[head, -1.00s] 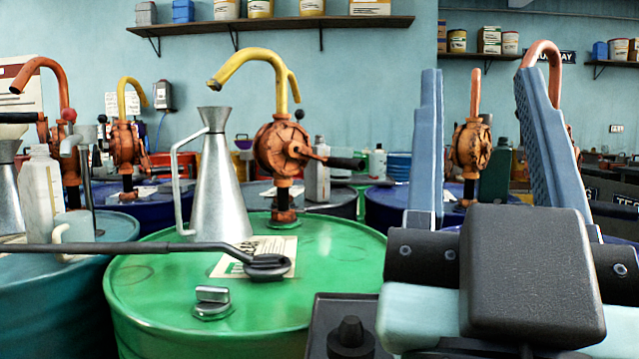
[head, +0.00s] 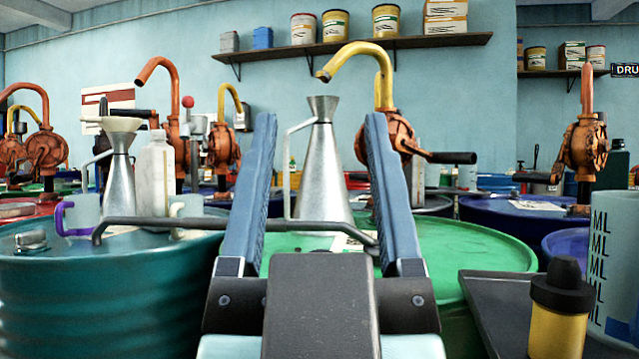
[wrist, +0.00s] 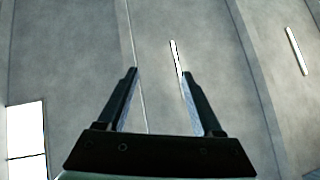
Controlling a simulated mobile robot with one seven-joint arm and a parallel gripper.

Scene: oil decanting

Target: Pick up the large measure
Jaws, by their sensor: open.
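A tall metal cone-shaped measure (head: 322,170) with a flared top and a long side handle stands upright on the green drum (head: 460,245). It looks like the large measure. A similar metal cone-shaped vessel (head: 119,170) stands on the teal drum (head: 110,285) at left and looks smaller. My gripper (head: 320,118) is open and empty, pointing up. In the head view its fingers appear on either side of the measure, in front of it; they do not hold it. The wrist view shows the open gripper (wrist: 160,72) against a grey ceiling-like surface, with no measure in view.
A yellow-spouted hand pump (head: 385,125) rises just behind the measure. A dark rod (head: 200,224) crosses low in front of it. A white bottle (head: 155,175) and mugs (head: 80,212) stand on the teal drum. A black-capped yellow bottle (head: 560,310) is at right.

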